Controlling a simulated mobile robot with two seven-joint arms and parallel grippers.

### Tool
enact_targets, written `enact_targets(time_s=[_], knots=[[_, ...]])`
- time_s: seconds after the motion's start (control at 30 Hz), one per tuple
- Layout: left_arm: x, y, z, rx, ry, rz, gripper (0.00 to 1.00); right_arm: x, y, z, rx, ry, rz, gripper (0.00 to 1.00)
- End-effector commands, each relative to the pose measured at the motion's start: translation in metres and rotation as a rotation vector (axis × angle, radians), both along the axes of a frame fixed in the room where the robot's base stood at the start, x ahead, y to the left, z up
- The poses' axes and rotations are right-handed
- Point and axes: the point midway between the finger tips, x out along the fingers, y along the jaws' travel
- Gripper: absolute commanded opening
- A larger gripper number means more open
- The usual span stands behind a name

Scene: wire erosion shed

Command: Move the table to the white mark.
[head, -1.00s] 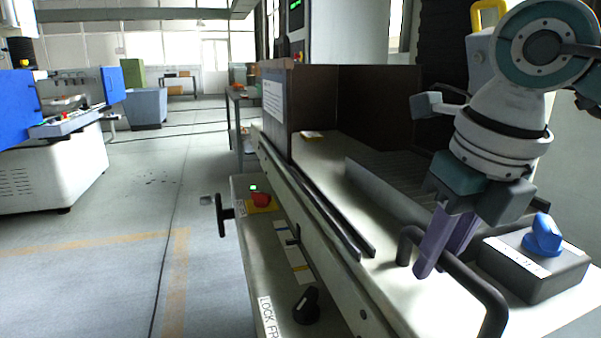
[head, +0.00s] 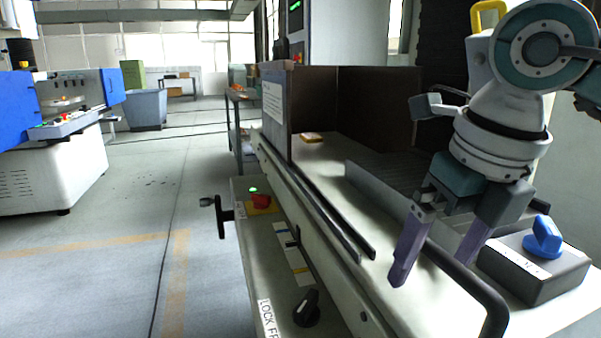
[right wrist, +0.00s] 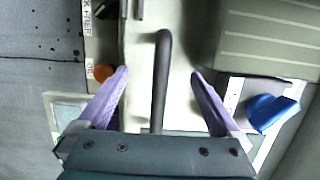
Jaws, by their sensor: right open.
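The table (head: 405,292) is the pale bed of the machine, running away from me in the head view. A dark bar handle (head: 482,292) stands on its near end. A strip with white and yellow marks (head: 293,262) lies on the front ledge; I cannot tell which is the white mark. My right gripper (head: 432,268) is open over the handle. In the right wrist view the handle (right wrist: 162,60) runs between the two purple fingers, with a gap on each side. My left gripper is not in view.
A black knob (head: 306,308) sits by a label reading "LOCK FR", partly cut off. A grey box with a blue knob (head: 544,238) stands right of the gripper. A black handwheel (head: 221,217) and red button (head: 261,201) are on the front.

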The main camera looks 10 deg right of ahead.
Motion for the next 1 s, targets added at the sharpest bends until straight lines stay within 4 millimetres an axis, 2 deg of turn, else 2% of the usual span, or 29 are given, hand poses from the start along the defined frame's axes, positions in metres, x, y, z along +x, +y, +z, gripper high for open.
enact_targets(time_s=[0.2,0.33,1.0], knots=[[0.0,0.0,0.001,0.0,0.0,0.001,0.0,0.0,0.0,0.0,0.0,0.0,0.0,1.0],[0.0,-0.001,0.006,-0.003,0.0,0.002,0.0,0.0,0.0,0.008,0.0,0.0,0.0,1.0],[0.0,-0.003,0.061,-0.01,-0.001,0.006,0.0,0.0,0.0,0.08,0.0,0.0,0.0,1.0]])
